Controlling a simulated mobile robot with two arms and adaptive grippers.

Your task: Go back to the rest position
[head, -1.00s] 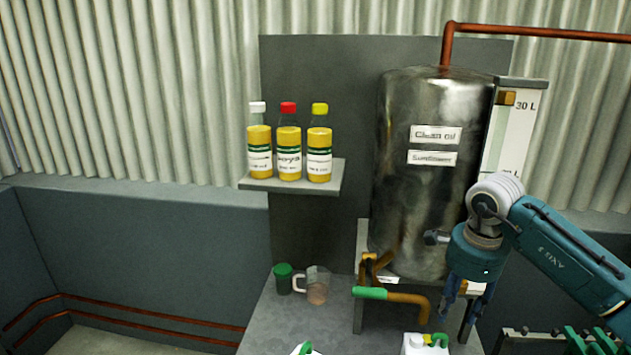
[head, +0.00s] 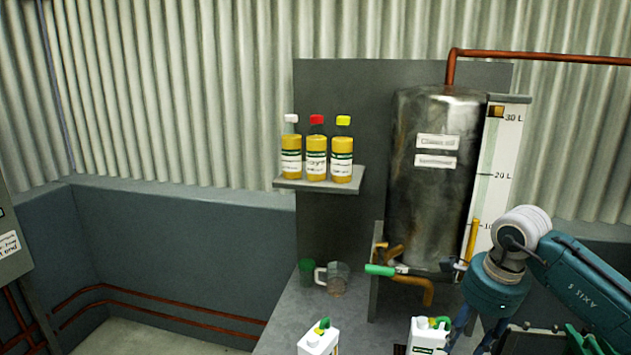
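My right arm comes in from the right. Its gripper (head: 472,342) points down at the lower right of the head view, beside a white jug (head: 427,337) with a green and yellow top. Its two blue fingers are spread apart and no object shows between them, though the tips are near the bottom edge. My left gripper is not in view. The steel oil tank (head: 432,190) stands behind the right arm, with a green-handled tap (head: 380,270) at its lower front.
A second white jug (head: 318,342) stands front left on the grey bench (head: 300,320). A green-capped container (head: 307,272) and a clear mug (head: 338,278) stand behind it. Three oil bottles (head: 316,150) stand on a wall shelf (head: 320,187). A cabinet (head: 12,240) edges in at left; floor there is clear.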

